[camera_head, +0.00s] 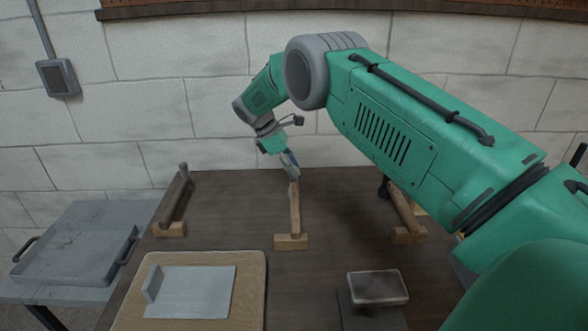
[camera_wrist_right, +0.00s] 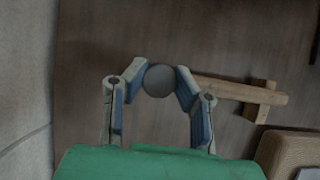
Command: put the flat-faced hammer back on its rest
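A hammer with a pale wooden handle (camera_head: 294,212) lies over a wooden rest block (camera_head: 290,242) at the middle of the bench. In the right wrist view its round, flat grey face (camera_wrist_right: 159,81) sits between the fingertips, with the handle (camera_wrist_right: 225,90) running right to the block (camera_wrist_right: 262,101). My right gripper (camera_head: 289,162) is at the hammer's far end, its fingers (camera_wrist_right: 161,76) closed in on both sides of the head. The head is mostly hidden by the gripper in the head view. My left gripper is not in view.
A dark-handled tool (camera_head: 175,197) lies on a block at left. Another wooden-handled tool (camera_head: 405,212) lies at right, partly under my arm. In front are a board with a grey plate (camera_head: 190,292) and a small metal block (camera_head: 377,287). A grey tray (camera_head: 75,262) stands at far left.

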